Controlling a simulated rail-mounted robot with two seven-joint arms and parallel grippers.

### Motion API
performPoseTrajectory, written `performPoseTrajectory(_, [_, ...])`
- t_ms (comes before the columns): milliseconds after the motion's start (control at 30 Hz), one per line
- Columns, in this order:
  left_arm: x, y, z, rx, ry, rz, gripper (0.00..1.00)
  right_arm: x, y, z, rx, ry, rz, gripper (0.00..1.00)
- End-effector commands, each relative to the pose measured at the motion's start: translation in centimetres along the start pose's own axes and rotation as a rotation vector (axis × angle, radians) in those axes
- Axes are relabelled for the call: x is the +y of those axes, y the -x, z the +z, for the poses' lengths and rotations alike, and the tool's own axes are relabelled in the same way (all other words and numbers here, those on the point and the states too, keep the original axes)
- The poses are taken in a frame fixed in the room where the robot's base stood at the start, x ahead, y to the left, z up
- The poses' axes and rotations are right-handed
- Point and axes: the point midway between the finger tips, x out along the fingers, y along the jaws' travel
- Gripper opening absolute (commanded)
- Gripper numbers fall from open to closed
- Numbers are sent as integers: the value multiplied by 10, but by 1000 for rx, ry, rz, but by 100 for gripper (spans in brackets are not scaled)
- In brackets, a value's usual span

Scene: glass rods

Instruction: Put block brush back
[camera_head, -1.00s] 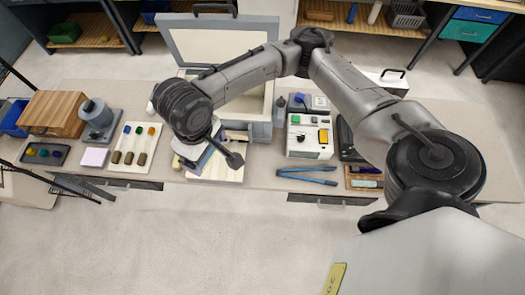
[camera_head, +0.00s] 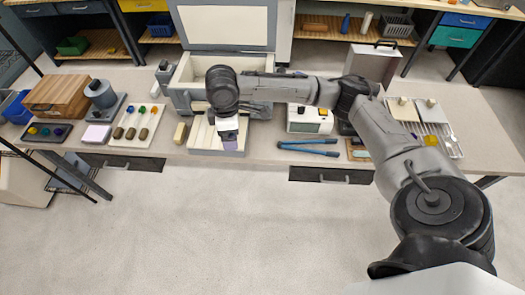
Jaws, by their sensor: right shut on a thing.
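The gripper is shut on a small greyish-purple thing (camera_head: 229,146), mostly hidden by the hand. I cannot tell from its shape whether this is the block brush, or whether it touches the tray. A tan block (camera_head: 181,132) stands just left of the tray. My left gripper is not in view.
Left are a board with coloured pieces (camera_head: 137,121) and a pale pad (camera_head: 97,134). Right are blue-handled pliers (camera_head: 308,148) and a white device (camera_head: 300,122). The floor in front is clear.

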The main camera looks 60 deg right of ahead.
Motion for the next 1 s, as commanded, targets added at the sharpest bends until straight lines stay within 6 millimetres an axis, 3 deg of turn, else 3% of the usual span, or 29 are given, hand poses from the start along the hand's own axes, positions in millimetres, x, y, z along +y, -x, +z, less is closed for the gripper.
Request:
performPoseTrajectory(33, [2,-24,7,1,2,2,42,19,-32,12,-6,48,-1,64])
performPoseTrajectory(100, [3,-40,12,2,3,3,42,42,-54,28,-5,137,-2,64])
performPoseTrajectory(300, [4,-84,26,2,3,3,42,106,-113,82,-6,392,-2,64])
performPoseTrajectory(500, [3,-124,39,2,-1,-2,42,158,-159,141,-4,637,-1,64])
performPoseTrajectory(800, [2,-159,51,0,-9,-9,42,203,-193,207,-1,902,0,64])
performPoseTrajectory(1000, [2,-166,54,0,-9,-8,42,213,-200,223,2,983,0,64])
